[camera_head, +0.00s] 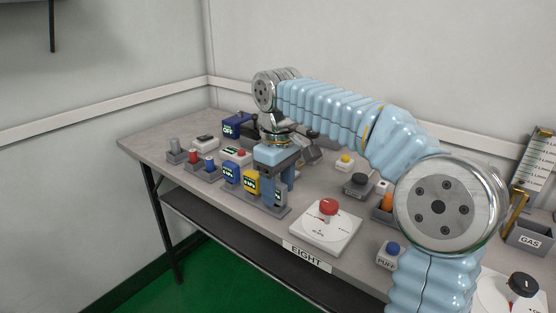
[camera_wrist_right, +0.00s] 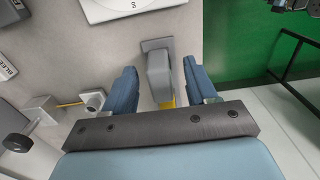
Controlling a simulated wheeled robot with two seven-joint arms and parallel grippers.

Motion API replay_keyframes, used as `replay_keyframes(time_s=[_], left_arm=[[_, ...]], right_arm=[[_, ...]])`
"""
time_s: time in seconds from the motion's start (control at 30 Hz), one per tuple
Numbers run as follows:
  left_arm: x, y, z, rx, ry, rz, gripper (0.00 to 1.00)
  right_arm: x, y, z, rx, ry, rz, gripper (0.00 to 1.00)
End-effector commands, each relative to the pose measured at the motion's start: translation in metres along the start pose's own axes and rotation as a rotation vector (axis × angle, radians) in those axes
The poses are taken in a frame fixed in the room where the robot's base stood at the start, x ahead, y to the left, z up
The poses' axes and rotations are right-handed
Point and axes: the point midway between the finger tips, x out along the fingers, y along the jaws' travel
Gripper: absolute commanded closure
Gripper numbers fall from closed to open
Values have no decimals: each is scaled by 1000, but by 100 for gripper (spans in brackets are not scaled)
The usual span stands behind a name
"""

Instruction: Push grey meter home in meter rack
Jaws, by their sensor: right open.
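The grey meter (camera_head: 278,196) stands at the right end of the meter rack (camera_head: 283,212), beside the yellow meter (camera_head: 251,183) and the blue meter (camera_head: 231,174). My right gripper (camera_head: 277,178) points down above it, open. In the wrist view the grey meter (camera_wrist_right: 159,76) lies between the spread fingers of my right gripper (camera_wrist_right: 160,70), with a visible gap on each side. The end of the rack (camera_wrist_right: 155,43) and a bit of yellow show there too. The gripper hides the grey meter's upper part in the head view, so its depth in the rack is unclear. My left gripper is not in view.
A white box with a red knob (camera_head: 327,210) stands close to the right of the rack. The table's front edge runs close before the rack.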

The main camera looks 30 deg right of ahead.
Motion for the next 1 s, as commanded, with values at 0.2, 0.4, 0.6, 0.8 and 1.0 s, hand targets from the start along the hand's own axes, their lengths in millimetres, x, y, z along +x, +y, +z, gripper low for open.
replay_keyframes(time_s=[0.2, 0.4, 0.6, 0.8, 1.0], left_arm=[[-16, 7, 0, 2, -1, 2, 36], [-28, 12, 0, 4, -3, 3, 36], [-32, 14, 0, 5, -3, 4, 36], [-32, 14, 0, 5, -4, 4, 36], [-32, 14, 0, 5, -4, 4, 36]], right_arm=[[-57, 0, -1, 0, 3, 0, 43], [-100, 0, -1, 0, 2, 0, 43], [-120, 0, 0, -1, -1, 0, 43], [-122, 0, 0, -1, 0, 0, 43], [-122, 0, 0, 12, 0, 0, 58]])
